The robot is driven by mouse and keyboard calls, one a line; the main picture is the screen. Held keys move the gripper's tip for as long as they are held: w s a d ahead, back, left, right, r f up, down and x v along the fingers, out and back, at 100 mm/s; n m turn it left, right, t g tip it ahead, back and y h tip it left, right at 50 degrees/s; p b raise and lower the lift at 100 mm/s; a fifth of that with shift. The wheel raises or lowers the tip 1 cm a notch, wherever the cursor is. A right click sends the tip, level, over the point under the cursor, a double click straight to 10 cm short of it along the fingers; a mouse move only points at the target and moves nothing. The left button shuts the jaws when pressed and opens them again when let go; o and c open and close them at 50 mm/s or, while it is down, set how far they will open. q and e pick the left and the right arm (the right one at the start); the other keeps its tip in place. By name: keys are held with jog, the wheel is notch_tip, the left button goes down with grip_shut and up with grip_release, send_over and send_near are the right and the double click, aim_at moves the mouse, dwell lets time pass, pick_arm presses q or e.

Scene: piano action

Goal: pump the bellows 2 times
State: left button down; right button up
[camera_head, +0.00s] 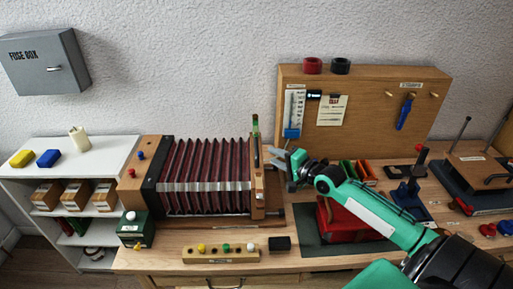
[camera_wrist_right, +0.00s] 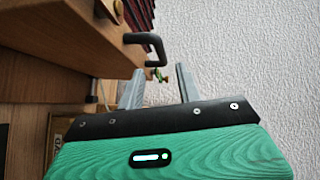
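The bellows (camera_head: 205,180) have dark red pleats and stand stretched out on the bench between a dark left block (camera_head: 150,190) and a wooden right end board (camera_head: 257,180). My right gripper (camera_head: 279,159) is just right of the end board, with its fingers pointing left toward it. In the right wrist view its two fingers (camera_wrist_right: 158,88) are spread apart with nothing between them. A black bar handle (camera_wrist_right: 147,42) on a wooden board (camera_wrist_right: 75,30) shows just beyond the fingertips, apparently not gripped. My left gripper is not in view.
A wooden strip with coloured knobs (camera_head: 221,256) and a small black block (camera_head: 280,243) lie in front of the bellows. A red box (camera_head: 340,222) stands under my right arm. A wooden tool panel (camera_head: 365,110) stands behind. A white shelf (camera_head: 85,155) is at left.

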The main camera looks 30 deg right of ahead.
aim_at(257, 147)
jog(key=shift+p+x, duration=0.85)
jog(key=shift+x, duration=3.7)
grip_shut()
